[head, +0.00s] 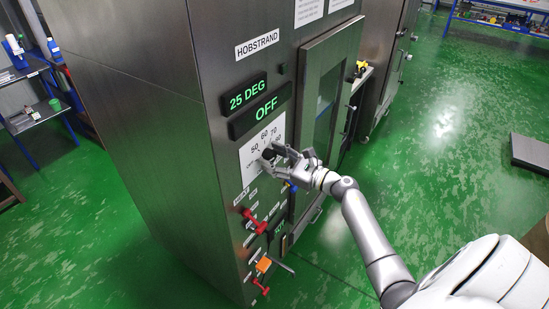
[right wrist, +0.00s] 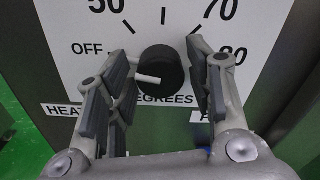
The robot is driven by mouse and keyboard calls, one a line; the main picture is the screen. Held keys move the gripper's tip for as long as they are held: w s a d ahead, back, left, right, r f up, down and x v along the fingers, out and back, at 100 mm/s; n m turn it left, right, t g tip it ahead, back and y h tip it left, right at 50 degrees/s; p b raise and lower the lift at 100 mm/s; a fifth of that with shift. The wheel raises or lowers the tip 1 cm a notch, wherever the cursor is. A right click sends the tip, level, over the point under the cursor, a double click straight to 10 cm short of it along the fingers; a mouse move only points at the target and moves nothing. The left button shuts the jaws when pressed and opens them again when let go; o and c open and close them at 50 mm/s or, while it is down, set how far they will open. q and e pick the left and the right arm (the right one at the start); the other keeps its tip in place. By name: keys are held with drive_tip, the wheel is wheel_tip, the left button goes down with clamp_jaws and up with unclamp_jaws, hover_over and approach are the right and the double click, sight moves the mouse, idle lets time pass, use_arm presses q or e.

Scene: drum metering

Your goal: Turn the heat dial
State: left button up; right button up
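The heat dial (right wrist: 168,66) is a round black knob with a white pointer, on a white scale plate (head: 247,163) on the steel cabinet's front. In the right wrist view, its pointer points left, towards the OFF mark and slightly below it. My right gripper (right wrist: 160,52) is open, with one finger on each side of the knob. A gap shows between the right finger and the knob; whether the left finger touches the pointer's tip I cannot tell. In the head view, the right gripper (head: 277,154) partly covers the dial. My left gripper is not in view.
Above the dial, green displays read 25 DEG (head: 248,94) and OFF (head: 261,111). Below it are a red handle (head: 256,221) and an orange-handled valve (head: 263,265). A windowed door (head: 327,95) stands right of the dial. The green floor at right is mostly open.

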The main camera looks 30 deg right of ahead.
drive_tip(key=c, duration=0.7)
drive_tip(key=shift+o, duration=0.2)
